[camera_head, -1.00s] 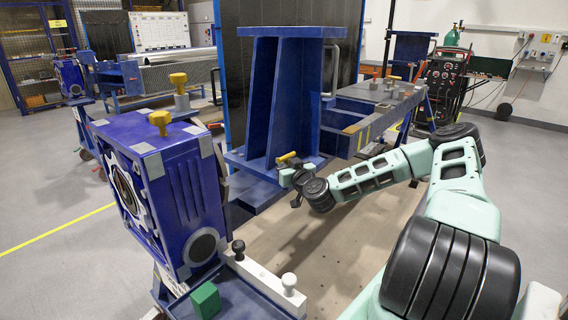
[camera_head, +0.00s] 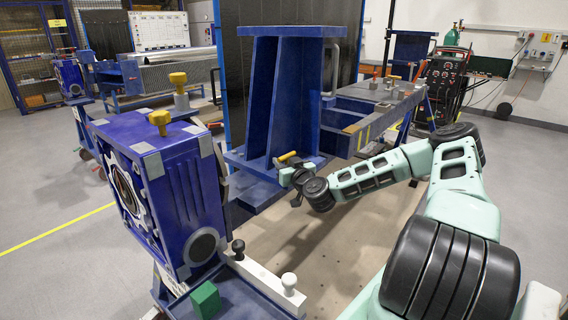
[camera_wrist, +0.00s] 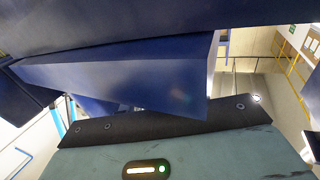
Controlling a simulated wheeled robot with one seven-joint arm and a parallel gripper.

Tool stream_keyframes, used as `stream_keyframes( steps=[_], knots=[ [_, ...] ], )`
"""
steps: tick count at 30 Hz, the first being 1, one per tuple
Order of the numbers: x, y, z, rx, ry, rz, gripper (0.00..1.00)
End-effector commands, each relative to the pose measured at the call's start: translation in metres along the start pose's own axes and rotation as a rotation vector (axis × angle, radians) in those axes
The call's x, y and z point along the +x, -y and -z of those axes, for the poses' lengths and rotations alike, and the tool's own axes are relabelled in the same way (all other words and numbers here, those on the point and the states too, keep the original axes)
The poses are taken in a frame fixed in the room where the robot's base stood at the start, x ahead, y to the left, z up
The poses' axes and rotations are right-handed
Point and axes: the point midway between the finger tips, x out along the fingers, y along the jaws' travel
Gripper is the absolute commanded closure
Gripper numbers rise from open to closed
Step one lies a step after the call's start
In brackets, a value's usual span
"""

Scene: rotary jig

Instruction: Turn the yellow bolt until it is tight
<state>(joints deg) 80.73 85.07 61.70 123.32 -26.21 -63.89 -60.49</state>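A short yellow bolt-like piece (camera_head: 287,156) shows at the foot of the blue upright fixture (camera_head: 262,100), just above the end of my arm. My gripper (camera_head: 292,175) is small and dark there, right beside or at this piece. I cannot tell whether its fingers touch or hold it. Another yellow bolt-like knob (camera_head: 159,119) stands upright on top of the blue housing (camera_head: 170,190) at left, well apart from my gripper. In the wrist view, blue panels (camera_wrist: 120,75) fill the space ahead, and neither fingertips nor a yellow bolt can be made out.
A white bar with a white knob (camera_head: 289,281) and a black knob (camera_head: 238,247) lies on a tray at the front. A green block (camera_head: 205,300) sits beside it. A blue bench (camera_head: 375,105) stands behind my arm. Open floor lies at far left.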

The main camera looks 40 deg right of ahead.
Motion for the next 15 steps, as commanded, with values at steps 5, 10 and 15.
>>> stream_keyframes(
  steps=[5, 10, 15],
  knots=[
    [-0.001, 0.001, 0.000, 0.001, 0.001, 0.002, 0.67],
    [-0.004, 0.001, -0.001, 0.000, 0.002, 0.003, 0.67],
    [-0.025, 0.001, -0.002, -0.002, 0.002, 0.005, 0.67]
  ],
)
